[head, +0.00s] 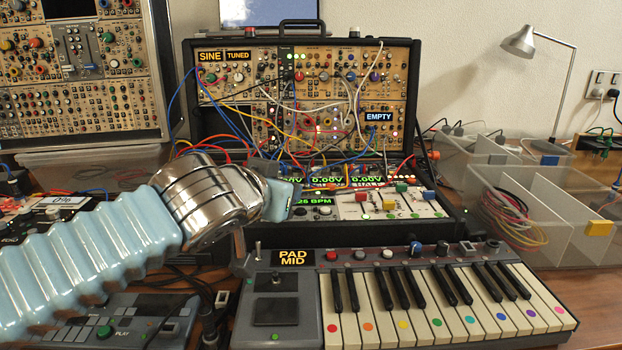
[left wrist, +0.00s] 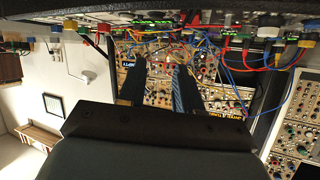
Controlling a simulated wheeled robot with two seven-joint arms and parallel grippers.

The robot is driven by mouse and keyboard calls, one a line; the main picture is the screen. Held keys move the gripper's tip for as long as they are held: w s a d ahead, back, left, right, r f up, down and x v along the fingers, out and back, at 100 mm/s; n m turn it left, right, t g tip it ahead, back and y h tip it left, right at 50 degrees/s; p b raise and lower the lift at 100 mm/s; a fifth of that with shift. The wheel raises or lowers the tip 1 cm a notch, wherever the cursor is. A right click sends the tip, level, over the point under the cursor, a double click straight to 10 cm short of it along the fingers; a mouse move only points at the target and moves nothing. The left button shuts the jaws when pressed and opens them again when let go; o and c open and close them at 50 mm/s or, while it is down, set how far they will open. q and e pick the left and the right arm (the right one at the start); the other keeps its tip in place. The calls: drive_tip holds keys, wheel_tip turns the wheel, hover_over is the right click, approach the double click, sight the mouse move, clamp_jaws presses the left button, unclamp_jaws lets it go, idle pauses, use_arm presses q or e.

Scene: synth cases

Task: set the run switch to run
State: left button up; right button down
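The run switch cannot be picked out for certain; no label reading run is legible. A panel with a green display ending in "BPM" (head: 313,201) sits at the front of the modular synth case (head: 300,45), and my left gripper (head: 288,194) is in front of its left side, hiding part of it. In the left wrist view, which is upside down, my left gripper's two dark fingers (left wrist: 157,72) stand apart with nothing visibly held between them. Patch cables and modules show beyond them. My right gripper is in neither view.
A keyboard (head: 440,300) with a "PAD MID" display lies in front of the case. Loose patch cables (head: 300,130) hang across the modules. Clear bins (head: 560,225) stand at the right, a grey lamp (head: 548,60) behind them. Another synth rack (head: 75,70) stands at the left.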

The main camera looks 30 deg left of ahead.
sight(306, 186)
use_arm(q)
drive_tip(key=x, duration=1.3)
drive_tip(key=shift+f, duration=0.1)
drive_tip(key=shift+c, duration=0.4)
clamp_jaws()
